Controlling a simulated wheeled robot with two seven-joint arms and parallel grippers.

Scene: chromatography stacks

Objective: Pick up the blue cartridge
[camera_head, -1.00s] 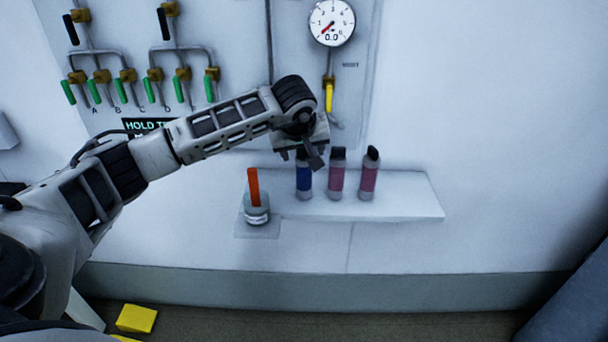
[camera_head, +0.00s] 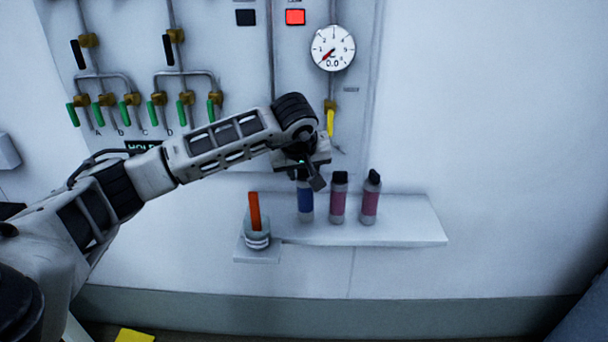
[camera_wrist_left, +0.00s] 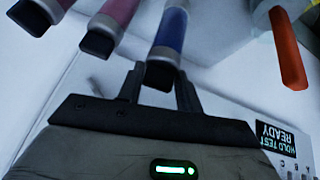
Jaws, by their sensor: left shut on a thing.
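The blue cartridge (camera_head: 305,201) stands upright on the white shelf (camera_head: 410,229), at the left end of a row of three. Its black cap is mostly hidden by my gripper in the head view. My left gripper (camera_head: 308,179) is over its top and shut on it. In the left wrist view the two fingers of my left gripper (camera_wrist_left: 160,76) lie on either side of the black cap of the blue cartridge (camera_wrist_left: 171,31). My right gripper is in neither view.
Two pinkish cartridges with black caps, a middle one (camera_head: 338,203) and a right one (camera_head: 371,203), stand close by on the right. An orange stick (camera_head: 254,211) stands in a round holder (camera_head: 257,239) on the left. A gauge and valves are on the wall above.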

